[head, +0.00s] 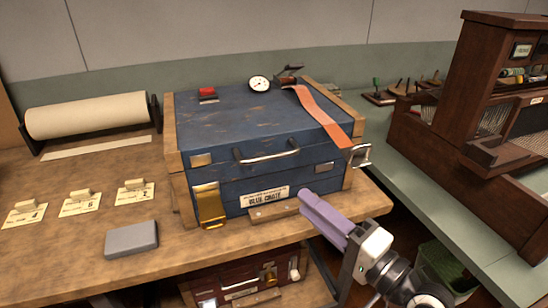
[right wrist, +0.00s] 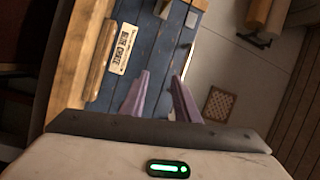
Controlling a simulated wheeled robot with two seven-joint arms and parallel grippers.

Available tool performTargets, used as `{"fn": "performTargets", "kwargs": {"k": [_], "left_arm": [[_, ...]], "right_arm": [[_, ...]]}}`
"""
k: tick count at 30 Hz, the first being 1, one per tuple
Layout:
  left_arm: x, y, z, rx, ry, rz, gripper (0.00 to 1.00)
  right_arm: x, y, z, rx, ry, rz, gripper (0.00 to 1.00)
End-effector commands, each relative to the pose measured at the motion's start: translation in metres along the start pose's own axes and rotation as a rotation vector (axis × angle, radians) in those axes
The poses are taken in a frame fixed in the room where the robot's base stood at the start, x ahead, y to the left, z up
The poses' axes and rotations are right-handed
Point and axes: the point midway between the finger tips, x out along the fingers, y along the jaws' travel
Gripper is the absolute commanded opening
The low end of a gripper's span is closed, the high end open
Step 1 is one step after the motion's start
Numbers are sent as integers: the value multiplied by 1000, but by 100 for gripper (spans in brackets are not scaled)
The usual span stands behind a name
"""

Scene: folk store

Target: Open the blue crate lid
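The blue crate (head: 235,190) stands on the wooden bench with its lid (head: 240,122) down. A silver handle (head: 267,154) is on the front. A gold latch (head: 208,205) is at the front left. An orange strap (head: 322,115) lies over the right of the lid and ends in a metal buckle (head: 361,156). The label (head: 265,198) reads BLUE CRATE and also shows in the right wrist view (right wrist: 123,48). My right gripper (head: 306,194) is at the crate's lower front right. Its purple fingers (right wrist: 160,75) are apart, with nothing visible between them. My left gripper is not in view.
A red object (head: 207,93) and a round dial (head: 259,84) are on the lid. A grey block (head: 131,239), paper cards (head: 80,204) and a paper roll (head: 88,116) are on the left. A dark wooden loom-like frame (head: 450,130) stands right. A dark red case (head: 250,283) sits below.

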Motion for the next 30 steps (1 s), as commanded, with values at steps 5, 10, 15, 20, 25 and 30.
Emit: {"fn": "performTargets", "kwargs": {"k": [5, 10, 15, 20, 25, 30], "left_arm": [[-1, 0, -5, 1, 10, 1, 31], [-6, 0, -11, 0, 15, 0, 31], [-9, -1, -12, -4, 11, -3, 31], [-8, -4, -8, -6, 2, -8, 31], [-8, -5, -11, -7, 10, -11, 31], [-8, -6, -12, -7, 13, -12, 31]], "right_arm": [[13, -43, -11, 152, -27, -94, 28], [34, -50, -12, 170, -29, -101, 28], [66, -53, -11, 168, -30, -101, 28], [93, -54, -10, 164, -30, -99, 28], [109, -54, -10, 164, -29, -98, 28], [114, -54, -10, 164, -29, -97, 28]]}}
